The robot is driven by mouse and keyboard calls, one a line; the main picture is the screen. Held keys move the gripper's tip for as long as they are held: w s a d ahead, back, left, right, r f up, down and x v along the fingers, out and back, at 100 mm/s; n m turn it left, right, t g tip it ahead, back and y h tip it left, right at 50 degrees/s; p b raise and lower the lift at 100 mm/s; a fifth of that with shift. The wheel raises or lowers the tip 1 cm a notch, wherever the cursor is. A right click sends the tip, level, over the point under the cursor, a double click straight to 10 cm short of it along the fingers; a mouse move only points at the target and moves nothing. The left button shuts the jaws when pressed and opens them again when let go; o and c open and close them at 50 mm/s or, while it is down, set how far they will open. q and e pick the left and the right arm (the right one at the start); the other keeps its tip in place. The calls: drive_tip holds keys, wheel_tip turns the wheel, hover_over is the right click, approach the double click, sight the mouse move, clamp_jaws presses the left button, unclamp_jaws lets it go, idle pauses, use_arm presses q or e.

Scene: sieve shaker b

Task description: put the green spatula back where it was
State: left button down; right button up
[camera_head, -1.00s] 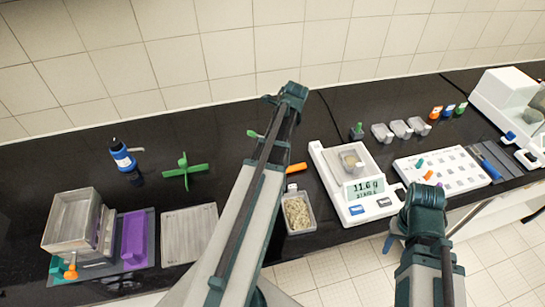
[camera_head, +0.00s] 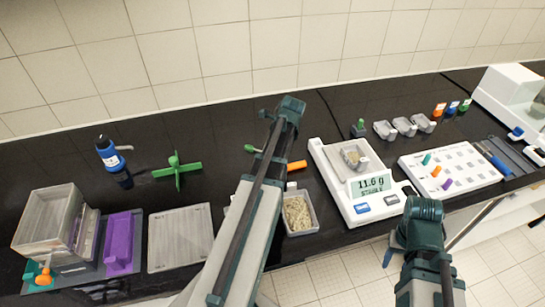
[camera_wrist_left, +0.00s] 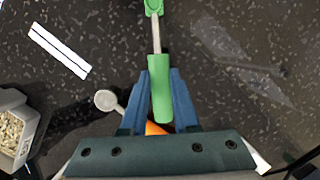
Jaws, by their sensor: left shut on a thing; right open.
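The green spatula (camera_wrist_left: 161,95) is in my left gripper (camera_wrist_left: 160,78), whose blue fingers are shut on its green handle in the left wrist view. Its metal shaft points away from the gripper to a green end at the top edge. It seems to be held above the black counter, with a blurred shadow to its right. In the head view only one green end of the spatula (camera_head: 251,149) shows left of my left arm, which hides the rest. My right gripper (camera_head: 424,208) is open and empty, in front of the balance.
An orange-handled tool (camera_head: 297,165) and a tub of grains (camera_head: 299,212) lie right of my left arm. The balance (camera_head: 349,202) reads 11.6 g. A green cross-shaped piece (camera_head: 177,169), a blue bottle (camera_head: 108,153) and a sieve box (camera_head: 47,226) stand left.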

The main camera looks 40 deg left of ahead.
use_arm(q)
drive_tip(key=shift+r, duration=0.1)
drive_tip(key=c, duration=1.1)
unclamp_jaws()
drive_tip(key=shift+f, duration=0.2)
drive_tip(key=o, duration=0.4)
drive_tip(key=shift+r, duration=0.1)
drive_tip(key=p+v, duration=1.1)
drive_tip(key=v, duration=0.1)
drive_tip(key=shift+r+p, duration=0.1)
drive_tip(key=shift+p, duration=0.25)
